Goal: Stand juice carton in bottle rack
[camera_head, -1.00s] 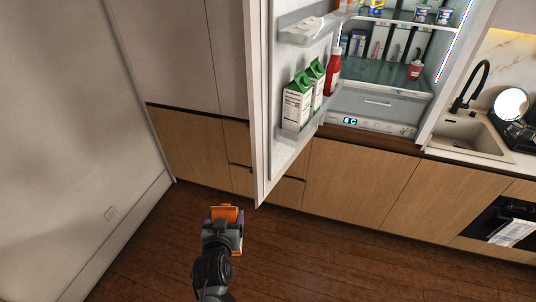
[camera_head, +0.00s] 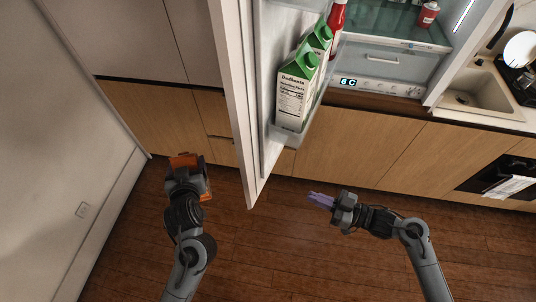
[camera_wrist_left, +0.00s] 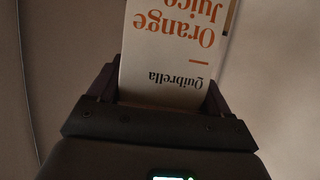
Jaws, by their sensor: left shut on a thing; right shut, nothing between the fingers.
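My left gripper (camera_head: 190,176) is shut on the juice carton (camera_head: 184,160), which shows as a small orange patch in front of the fridge door's outer side. In the left wrist view the carton (camera_wrist_left: 168,50) is white with orange "Orange Juice" lettering, upside down in that picture, between the fingers. The bottle rack (camera_head: 291,137) is the low rack on the inner side of the open fridge door, to the right of the carton. My right gripper (camera_head: 320,200) is shut and empty, right of the door and below the rack.
Green-and-white cartons (camera_head: 296,92) and a red bottle (camera_head: 337,17) stand in the door rack. The open fridge door (camera_head: 236,100) stands between my left gripper and the rack. A drawer front (camera_head: 380,61) lies behind. The floor (camera_head: 270,250) is clear.

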